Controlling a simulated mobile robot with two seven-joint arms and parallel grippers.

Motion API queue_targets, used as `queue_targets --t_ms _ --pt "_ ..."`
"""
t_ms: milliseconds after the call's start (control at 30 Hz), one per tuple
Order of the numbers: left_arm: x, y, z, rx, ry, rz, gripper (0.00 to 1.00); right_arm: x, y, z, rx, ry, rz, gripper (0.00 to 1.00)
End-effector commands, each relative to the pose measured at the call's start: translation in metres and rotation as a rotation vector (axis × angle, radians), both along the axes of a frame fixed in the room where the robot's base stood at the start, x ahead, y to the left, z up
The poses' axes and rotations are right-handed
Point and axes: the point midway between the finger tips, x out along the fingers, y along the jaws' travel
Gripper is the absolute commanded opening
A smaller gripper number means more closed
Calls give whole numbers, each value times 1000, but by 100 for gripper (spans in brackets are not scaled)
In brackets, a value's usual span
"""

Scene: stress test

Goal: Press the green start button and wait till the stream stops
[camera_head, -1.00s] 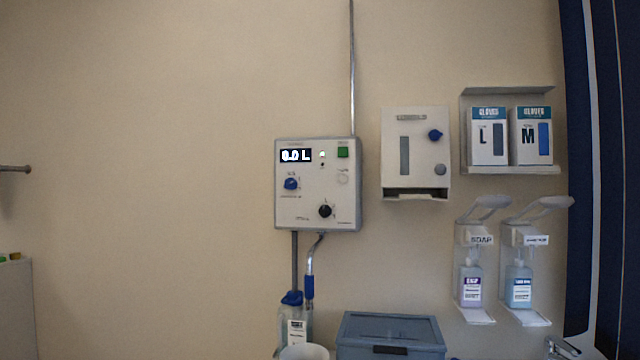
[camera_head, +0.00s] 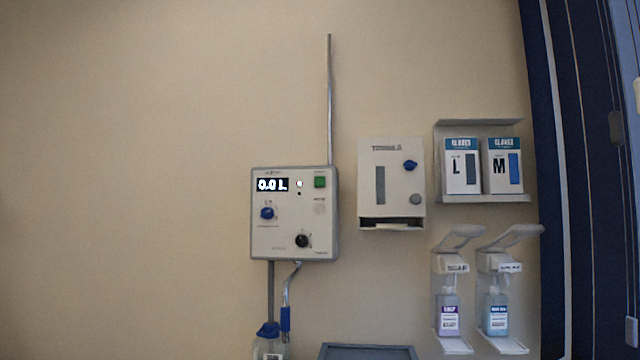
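The dosing unit (camera_head: 293,222) is a light grey box on the beige wall, left of the picture's middle. Its green button (camera_head: 320,182) is at the upper right of the front. A blue knob (camera_head: 267,213) and a black knob (camera_head: 302,241) sit lower on the front. A hose with a blue grip (camera_head: 285,318) hangs below. No stream is visible. Neither of my grippers is in view.
A towel dispenser (camera_head: 392,205) hangs right of the unit. Further right are glove boxes on a shelf (camera_head: 480,198) and two bottle dispensers (camera_head: 447,309) (camera_head: 494,305). A blue-capped bottle (camera_head: 268,331) and a grey-blue lid (camera_head: 367,352) show at the bottom edge. Wall left is bare.

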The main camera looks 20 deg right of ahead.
Motion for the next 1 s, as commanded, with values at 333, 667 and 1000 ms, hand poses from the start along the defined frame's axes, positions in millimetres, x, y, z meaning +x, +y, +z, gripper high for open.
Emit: queue_targets --t_ms 333,667,1000 --pt "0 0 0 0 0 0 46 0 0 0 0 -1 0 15" --pt "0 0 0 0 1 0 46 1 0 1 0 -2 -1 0" --pt "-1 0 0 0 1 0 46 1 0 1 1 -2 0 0"
